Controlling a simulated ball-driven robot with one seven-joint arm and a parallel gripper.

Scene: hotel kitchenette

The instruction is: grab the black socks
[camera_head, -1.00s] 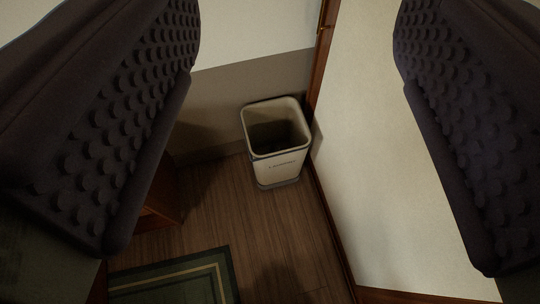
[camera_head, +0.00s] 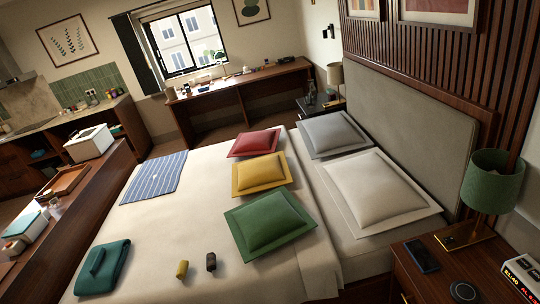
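A small dark roll (camera_head: 210,262) stands on the white bedspread near the front edge of the bed. It looks like rolled black or dark brown socks, but it is too small to be sure. A similar olive-yellow roll (camera_head: 182,269) is just left of it, apart from it. My gripper is not in view now, so its distance from the rolls and its opening cannot be seen.
The bed (camera_head: 150,221) also holds a folded teal cloth (camera_head: 103,268), a striped blue cloth (camera_head: 153,177) and green (camera_head: 268,223), yellow (camera_head: 261,174) and red (camera_head: 255,143) cushions. A nightstand (camera_head: 432,284) stands at the right. A wooden counter (camera_head: 84,216) runs along the left.

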